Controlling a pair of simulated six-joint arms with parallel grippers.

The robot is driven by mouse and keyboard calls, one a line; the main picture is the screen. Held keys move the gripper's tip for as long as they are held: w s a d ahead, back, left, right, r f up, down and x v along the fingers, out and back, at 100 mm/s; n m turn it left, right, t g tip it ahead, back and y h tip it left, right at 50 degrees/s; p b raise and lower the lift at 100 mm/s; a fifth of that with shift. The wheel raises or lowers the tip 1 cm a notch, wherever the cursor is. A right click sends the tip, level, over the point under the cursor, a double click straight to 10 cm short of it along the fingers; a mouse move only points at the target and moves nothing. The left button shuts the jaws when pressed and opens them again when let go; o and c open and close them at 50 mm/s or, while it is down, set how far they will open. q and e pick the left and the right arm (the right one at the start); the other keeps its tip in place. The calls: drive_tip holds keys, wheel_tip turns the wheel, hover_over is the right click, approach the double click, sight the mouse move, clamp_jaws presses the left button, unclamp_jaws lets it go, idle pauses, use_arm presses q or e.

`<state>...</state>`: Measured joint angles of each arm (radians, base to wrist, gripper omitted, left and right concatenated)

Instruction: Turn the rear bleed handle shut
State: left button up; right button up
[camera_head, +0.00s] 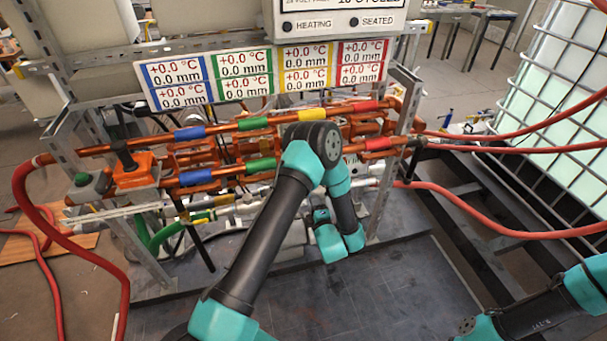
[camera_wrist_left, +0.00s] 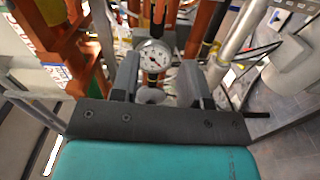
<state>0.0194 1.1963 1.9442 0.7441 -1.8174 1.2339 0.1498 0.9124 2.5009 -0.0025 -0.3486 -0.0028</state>
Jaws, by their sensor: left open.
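Black handles show on the pipe rig in the head view: one upright on the orange valve (camera_head: 122,157) at the left, one hanging low at the left (camera_head: 197,243), and one at the right pipe end (camera_head: 415,158). I cannot tell which is the rear bleed handle. My left arm reaches across the rig's front, and its wrist covers part of the lower pipes; its fingertips are hidden there. In the left wrist view my left gripper (camera_wrist_left: 157,80) is open. My right gripper is out of view.
Copper pipes with coloured bands (camera_head: 253,124) run across the rig under a display panel (camera_head: 268,73). Red hoses (camera_head: 500,228) leave at both sides. A caged white tank (camera_head: 560,85) stands at the right. The dark plate (camera_head: 400,280) in front is mostly bare.

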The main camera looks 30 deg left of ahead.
use_arm(q)
drive_tip(key=x, duration=1.7)
drive_tip(key=shift+f, duration=0.1)
clamp_jaws()
